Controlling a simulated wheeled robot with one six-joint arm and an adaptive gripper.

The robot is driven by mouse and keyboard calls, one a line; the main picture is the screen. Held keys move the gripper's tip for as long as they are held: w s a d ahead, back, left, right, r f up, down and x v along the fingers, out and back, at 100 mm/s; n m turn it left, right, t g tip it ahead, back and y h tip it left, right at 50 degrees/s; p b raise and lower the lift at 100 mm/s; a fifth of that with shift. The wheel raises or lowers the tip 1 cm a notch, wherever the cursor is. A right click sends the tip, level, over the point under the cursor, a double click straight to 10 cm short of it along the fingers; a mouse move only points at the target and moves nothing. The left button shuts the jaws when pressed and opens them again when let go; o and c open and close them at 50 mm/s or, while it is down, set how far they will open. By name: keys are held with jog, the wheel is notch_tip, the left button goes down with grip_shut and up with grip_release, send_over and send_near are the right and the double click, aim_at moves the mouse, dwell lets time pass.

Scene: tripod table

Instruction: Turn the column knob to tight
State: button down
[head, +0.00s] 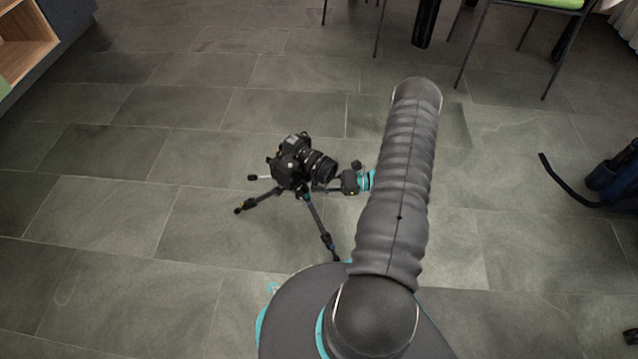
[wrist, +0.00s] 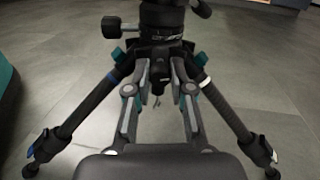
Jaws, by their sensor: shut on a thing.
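A small black tripod (head: 318,222) stands on the floor with a black camera (head: 290,163) on top. In the wrist view, its legs (wrist: 93,100) spread to both sides below the dark column (wrist: 161,18). My gripper (wrist: 162,68) reaches in level from the right in the head view, just under the camera lens. Its fingers are shut on the column knob (wrist: 160,73), which is dark and mostly hidden between the fingertips. The knob's angle cannot be read. In the head view, my gripper (head: 330,187) is small and partly behind my arm.
Another black knob (wrist: 109,30) sticks out to the left, above my fingers. The tiled floor (head: 205,215) around the tripod is clear. Chair legs (head: 470,45) stand at the back, a dark blue object (head: 612,178) is at the right, and a wooden shelf (head: 24,40) is at the far left.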

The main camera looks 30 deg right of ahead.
jog(key=shift+m, duration=0.4)
jog(key=m, duration=2.7)
jog(key=shift+m, duration=0.3)
dwell(0.4)
jog(key=c, duration=1)
grip_release()
jog(key=v, duration=1.2)
